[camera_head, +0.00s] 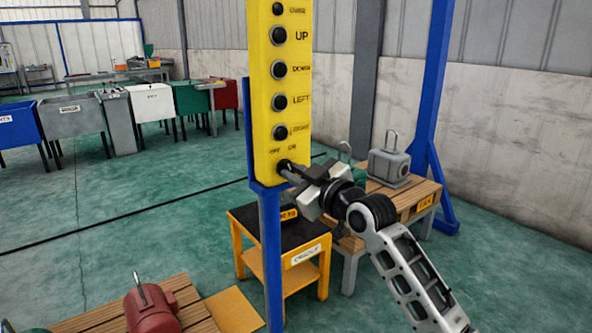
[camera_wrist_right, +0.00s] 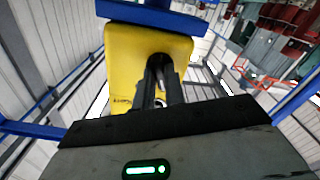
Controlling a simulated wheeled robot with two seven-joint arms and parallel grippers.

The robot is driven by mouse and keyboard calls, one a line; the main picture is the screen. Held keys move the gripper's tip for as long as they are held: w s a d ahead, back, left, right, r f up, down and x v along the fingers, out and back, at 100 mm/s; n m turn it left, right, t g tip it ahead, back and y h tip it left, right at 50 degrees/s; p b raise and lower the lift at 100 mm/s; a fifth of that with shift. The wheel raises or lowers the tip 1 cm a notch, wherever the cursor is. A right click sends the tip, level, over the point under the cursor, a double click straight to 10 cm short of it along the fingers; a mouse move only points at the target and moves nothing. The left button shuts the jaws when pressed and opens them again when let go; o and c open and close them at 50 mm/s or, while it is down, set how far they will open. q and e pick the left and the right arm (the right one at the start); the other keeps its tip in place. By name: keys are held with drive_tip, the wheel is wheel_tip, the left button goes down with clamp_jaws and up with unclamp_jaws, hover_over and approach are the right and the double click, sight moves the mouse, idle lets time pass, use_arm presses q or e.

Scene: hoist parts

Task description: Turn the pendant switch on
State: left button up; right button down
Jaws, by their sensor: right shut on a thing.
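The yellow pendant (camera_head: 281,90) stands upright on a blue post in the head view. It has a column of black buttons with labels such as UP, DOWN and LEFT. The pendant switch (camera_head: 283,164) is the lowest control, under OFF and ON labels. My right gripper (camera_head: 289,173) reaches it from the lower right and is shut on it. The fingers hide much of the knob, so its turned position cannot be read. In the right wrist view the fingers (camera_wrist_right: 164,80) meet a dark knob on the yellow pendant face (camera_wrist_right: 125,65). My left gripper is not in view.
A blue post (camera_head: 270,260) carries the pendant. Behind it stand a yellow cart (camera_head: 258,263) with a black top and a wooden-topped table (camera_head: 415,198) with a grey hoist part (camera_head: 390,165). A red motor (camera_head: 151,310) lies on a pallet at lower left. Green floor is open at left.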

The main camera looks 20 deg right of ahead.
drive_tip(key=m+p, duration=0.4)
drive_tip(key=shift+r, duration=0.15)
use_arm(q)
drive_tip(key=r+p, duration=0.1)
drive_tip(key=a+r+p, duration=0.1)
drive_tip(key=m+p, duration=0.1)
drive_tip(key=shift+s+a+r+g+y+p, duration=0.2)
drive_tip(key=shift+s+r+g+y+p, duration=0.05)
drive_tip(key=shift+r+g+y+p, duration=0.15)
use_arm(e)
drive_tip(key=m, duration=0.6)
drive_tip(key=shift+m, duration=0.3)
drive_tip(key=shift+f, duration=0.2)
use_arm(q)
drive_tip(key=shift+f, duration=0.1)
use_arm(e)
drive_tip(key=c, duration=1.5)
unclamp_jaws()
drive_tip(key=shift+o, duration=0.2)
